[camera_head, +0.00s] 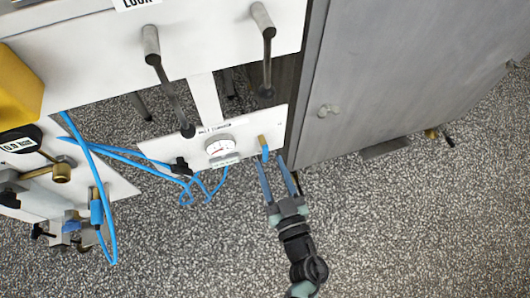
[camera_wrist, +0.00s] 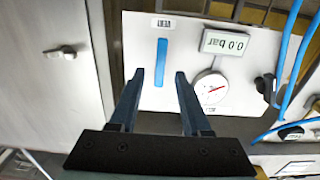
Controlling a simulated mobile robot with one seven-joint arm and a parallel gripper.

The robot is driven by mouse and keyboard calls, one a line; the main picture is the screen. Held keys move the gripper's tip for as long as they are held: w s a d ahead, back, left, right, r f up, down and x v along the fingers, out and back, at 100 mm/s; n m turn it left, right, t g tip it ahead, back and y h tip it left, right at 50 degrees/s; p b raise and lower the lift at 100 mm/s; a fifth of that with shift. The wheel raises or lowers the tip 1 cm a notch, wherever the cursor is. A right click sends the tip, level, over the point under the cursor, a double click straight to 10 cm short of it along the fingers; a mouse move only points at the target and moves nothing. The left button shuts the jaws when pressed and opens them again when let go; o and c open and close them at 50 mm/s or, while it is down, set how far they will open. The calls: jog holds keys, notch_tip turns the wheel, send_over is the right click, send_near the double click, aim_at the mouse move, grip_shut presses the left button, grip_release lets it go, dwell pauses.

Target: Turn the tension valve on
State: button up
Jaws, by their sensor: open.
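The tension valve, a blue lever (camera_head: 265,154) on a brass stem, sits at the right end of a low white panel (camera_head: 155,149) in the head view. In the wrist view the blue lever (camera_wrist: 161,62) stands upright in the picture below a small label. My gripper (camera_head: 274,163) is open in front of the lever. In the wrist view my gripper's fingertips (camera_wrist: 160,75) lie to either side of the lever's lower end, with nothing held. I cannot tell whether they touch it. A digital display (camera_wrist: 226,42) reads 0.0 bar, upside down.
A round gauge (camera_head: 220,145) and a black knob (camera_head: 180,166) share the panel. Blue hoses (camera_head: 104,205) loop on the left. A grey cabinet door (camera_head: 400,75) stands close on the right. Two grey bar handles (camera_head: 168,80) jut out above. Open speckled floor lies in front.

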aim_at(266, 155)
jog(key=b+x, duration=0.1)
jog(key=x, duration=0.3)
jog(key=shift+w+a, duration=0.15)
jog(key=shift+w, duration=0.25)
grip_shut()
